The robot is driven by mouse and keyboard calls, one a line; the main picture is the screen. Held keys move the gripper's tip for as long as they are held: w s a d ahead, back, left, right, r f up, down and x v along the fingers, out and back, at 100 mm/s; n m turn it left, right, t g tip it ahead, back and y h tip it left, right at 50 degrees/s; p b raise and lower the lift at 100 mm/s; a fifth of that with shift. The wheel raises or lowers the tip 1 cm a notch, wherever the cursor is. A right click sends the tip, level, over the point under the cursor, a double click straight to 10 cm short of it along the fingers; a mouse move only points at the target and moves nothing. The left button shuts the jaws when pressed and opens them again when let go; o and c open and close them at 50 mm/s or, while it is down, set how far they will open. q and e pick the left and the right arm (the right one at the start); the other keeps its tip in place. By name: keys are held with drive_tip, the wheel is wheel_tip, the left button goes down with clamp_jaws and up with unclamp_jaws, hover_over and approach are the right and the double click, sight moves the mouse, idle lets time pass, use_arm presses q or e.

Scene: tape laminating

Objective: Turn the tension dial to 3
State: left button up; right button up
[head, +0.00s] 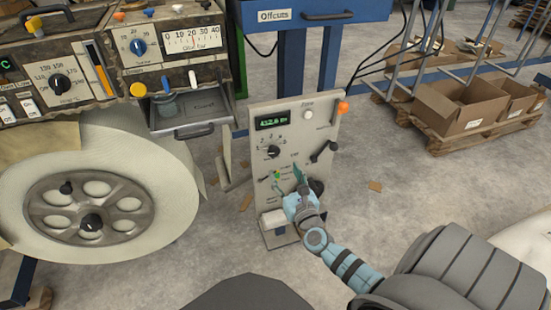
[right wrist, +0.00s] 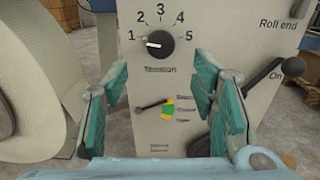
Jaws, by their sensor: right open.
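The tension dial (right wrist: 160,43) is a black round knob on a pale panel, with numbers 1 to 5 around it and "Tension" printed below. Its white mark points left, close to the 1. It also shows in the head view (head: 273,151), on the upright control panel (head: 325,128). My right gripper (right wrist: 160,78) is open and empty. Its teal fingers stand apart below and to either side of the dial, not touching it. In the head view my right gripper (head: 299,188) is in front of the panel, lower and right of the dial. My left gripper is not in view.
A small lever (right wrist: 152,105) beside coloured marks sits below the dial. A large pale roll (head: 135,190) stands left of the panel. Cardboard boxes (head: 460,107) are at the back right.

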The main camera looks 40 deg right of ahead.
sight(275, 153)
drive_tip(key=b+x, duration=0.1)
drive_tip(key=x, duration=0.3)
drive_tip(key=b+x, duration=0.1)
drive_tip(key=x, duration=0.3)
drive_tip(key=shift+w+d+f, duration=0.15)
drive_tip(key=shift+w+f, duration=0.1)
drive_tip(key=shift+w+d+r, duration=0.15)
drive_tip(key=shift+w, duration=0.35)
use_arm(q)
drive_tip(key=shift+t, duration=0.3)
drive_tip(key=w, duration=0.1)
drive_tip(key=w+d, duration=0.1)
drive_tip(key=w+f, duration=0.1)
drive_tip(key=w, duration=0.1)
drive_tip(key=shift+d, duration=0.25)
use_arm(e)
drive_tip(key=c, duration=1.1)
